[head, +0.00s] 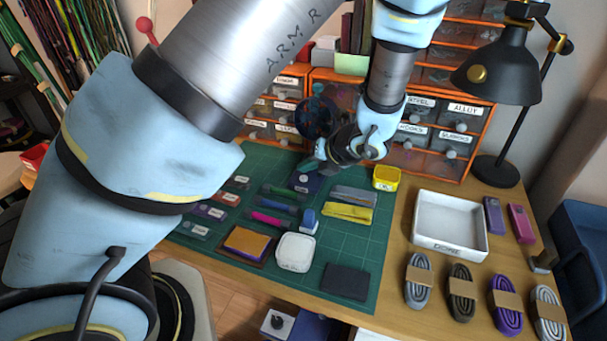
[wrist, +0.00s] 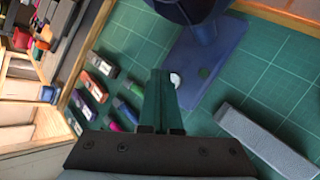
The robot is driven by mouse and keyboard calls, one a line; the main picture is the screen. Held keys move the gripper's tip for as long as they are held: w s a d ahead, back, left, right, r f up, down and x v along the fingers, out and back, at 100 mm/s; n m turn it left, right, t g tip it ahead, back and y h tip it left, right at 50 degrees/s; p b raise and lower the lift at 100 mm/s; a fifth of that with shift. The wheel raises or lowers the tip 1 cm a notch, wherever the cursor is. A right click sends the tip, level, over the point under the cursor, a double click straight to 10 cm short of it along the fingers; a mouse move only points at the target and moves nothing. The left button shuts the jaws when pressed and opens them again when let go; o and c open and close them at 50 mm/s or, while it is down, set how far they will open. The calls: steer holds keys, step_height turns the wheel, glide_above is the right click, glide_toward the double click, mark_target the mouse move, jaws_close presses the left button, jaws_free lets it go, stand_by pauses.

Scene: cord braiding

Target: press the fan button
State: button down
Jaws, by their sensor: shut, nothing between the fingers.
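The fan shows in the head view as a dark round translucent head (head: 316,117) at the back of the green mat, partly behind my wrist. Its blue base plate (wrist: 205,62) lies flat on the mat in the wrist view, and also shows in the head view (head: 306,183). In the head view my gripper (head: 321,155) is over the fan base.
A grey bar (wrist: 265,140) lies right of my gripper in the wrist view. Several coloured markers lie to the left. In the head view, a yellow box (head: 386,178) stands right of my gripper, a white tray (head: 448,240) farther right, and orange drawers (head: 440,140) behind.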

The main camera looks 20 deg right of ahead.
step_height(320, 180, up, 5)
steer(key=p, duration=0.4)
steer(key=shift+r+p, duration=0.15)
steer(key=shift+p, duration=0.25)
steer(key=s+a+r+m+g+h, duration=0.1)
steer(key=a+r+m+g, duration=0.1)
steer(key=a+m, duration=0.8)
steer(key=s+a+r+m+g+h, duration=0.1)
steer(key=a+r+m, duration=0.4)
steer(key=a+m, duration=0.5)
steer(key=a+r+m+g+h, duration=0.1)
steer(key=a+r+m+g, duration=0.2)
steer(key=a+m, duration=0.7)
steer(key=shift+s+a+r+m+g+h, duration=0.2)
steer(key=shift+s+r+m+g+h, duration=0.35)
steer(key=shift+m, duration=0.75)
